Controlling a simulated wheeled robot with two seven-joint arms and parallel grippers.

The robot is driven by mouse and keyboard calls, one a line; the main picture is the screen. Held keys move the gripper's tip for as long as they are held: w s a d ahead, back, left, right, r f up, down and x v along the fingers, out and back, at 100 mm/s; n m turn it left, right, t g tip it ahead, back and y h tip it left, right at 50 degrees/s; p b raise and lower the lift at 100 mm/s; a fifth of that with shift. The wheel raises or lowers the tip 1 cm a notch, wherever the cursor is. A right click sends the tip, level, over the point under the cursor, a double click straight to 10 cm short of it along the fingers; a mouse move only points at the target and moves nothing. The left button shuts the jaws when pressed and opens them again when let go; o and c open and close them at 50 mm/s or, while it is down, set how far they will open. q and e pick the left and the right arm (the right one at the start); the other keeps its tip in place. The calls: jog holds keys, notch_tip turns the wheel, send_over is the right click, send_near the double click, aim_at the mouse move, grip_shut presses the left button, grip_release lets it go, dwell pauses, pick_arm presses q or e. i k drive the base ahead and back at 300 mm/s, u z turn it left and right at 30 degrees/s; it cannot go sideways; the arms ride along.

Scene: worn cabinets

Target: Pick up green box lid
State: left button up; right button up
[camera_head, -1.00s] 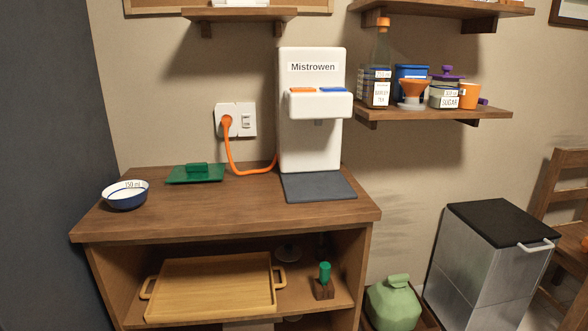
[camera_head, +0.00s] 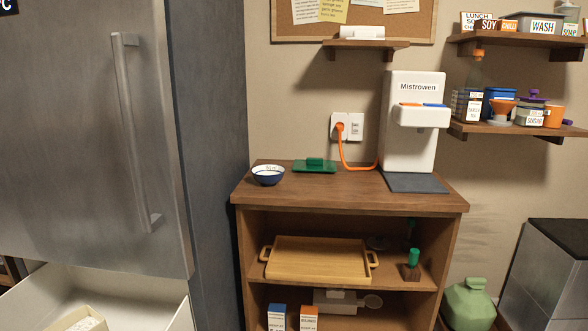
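A flat green lid (camera_head: 314,166) with a raised handle on top lies on the wooden cabinet top (camera_head: 345,186), near its back edge. It sits between a blue-and-white bowl (camera_head: 268,175) on its left and the white Mistrowen dispenser (camera_head: 414,125) on its right. Neither of my grippers is in view.
A large grey fridge (camera_head: 90,120) stands close on the left, with an open drawer (camera_head: 90,285) below. A wooden tray (camera_head: 318,260) lies on the cabinet shelf. The front of the cabinet top is clear.

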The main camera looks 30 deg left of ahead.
aim_at(317, 164)
jog(key=u, duration=0.85)
jog(key=i, duration=1)
jog(key=u, duration=0.05)
